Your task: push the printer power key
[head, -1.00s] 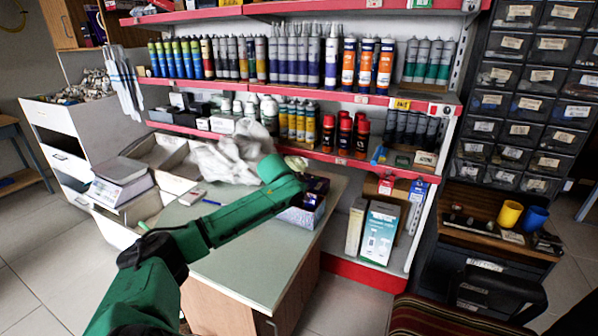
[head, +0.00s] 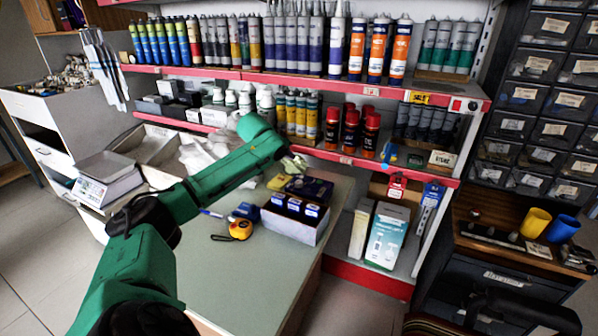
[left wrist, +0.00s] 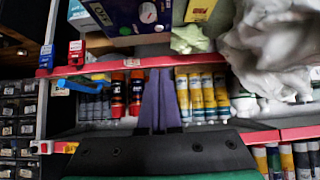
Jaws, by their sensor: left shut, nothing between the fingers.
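I cannot pick out a printer or its power key with certainty. A grey-white device (head: 106,178) with a small panel on its front stands at the left of the counter; it looks more like a scale. My left gripper (head: 297,163) is at the end of the green arm, above the back of the counter and in front of the shelf. In the left wrist view its two dark fingers (left wrist: 159,100) lie together, shut with nothing between them. My right gripper is in neither view.
The counter (head: 245,268) is clear at its front. A yellow tape measure (head: 240,229), a blue item (head: 246,211) and an open box of dark packs (head: 294,217) lie on it. White crumpled bags (head: 205,155) lie behind the arm. Shelves of cartridges and red-capped cans (head: 351,131) stand behind.

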